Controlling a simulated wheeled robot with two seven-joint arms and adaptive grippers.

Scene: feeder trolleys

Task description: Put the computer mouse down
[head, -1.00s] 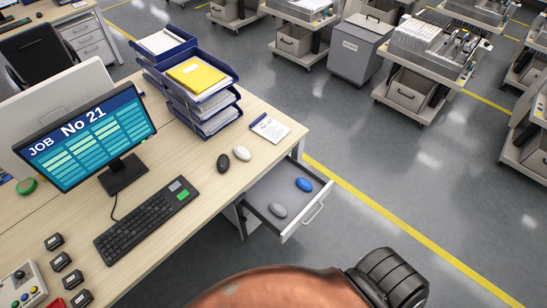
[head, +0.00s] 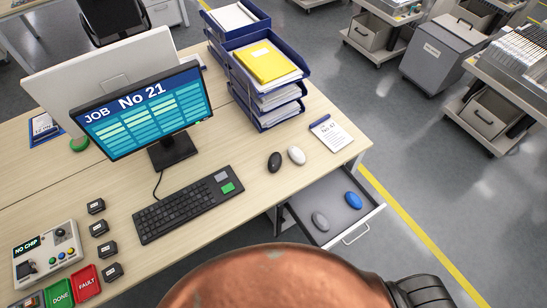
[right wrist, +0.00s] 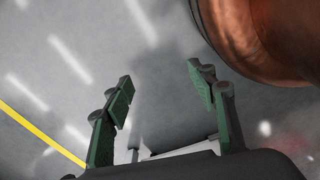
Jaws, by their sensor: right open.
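A black computer mouse (head: 274,161) and a white mouse (head: 296,155) lie side by side on the desk, right of the keyboard. A grey mouse (head: 320,221) and a blue mouse (head: 353,200) lie apart in the open drawer (head: 336,196) under the desk's right end. My right gripper (right wrist: 160,88) shows in the right wrist view, open and empty, with grey floor behind its green-padded fingers. Its fingers cannot be made out in the head view. My left gripper is in neither view.
The desk (head: 215,215) bears a monitor (head: 145,112), a keyboard (head: 187,204), blue paper trays (head: 262,105), a notepad (head: 332,135) and a control box (head: 46,253). Small black blocks sit left of the keyboard. Trolleys (head: 490,115) stand beyond a yellow floor line. The floor between is clear.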

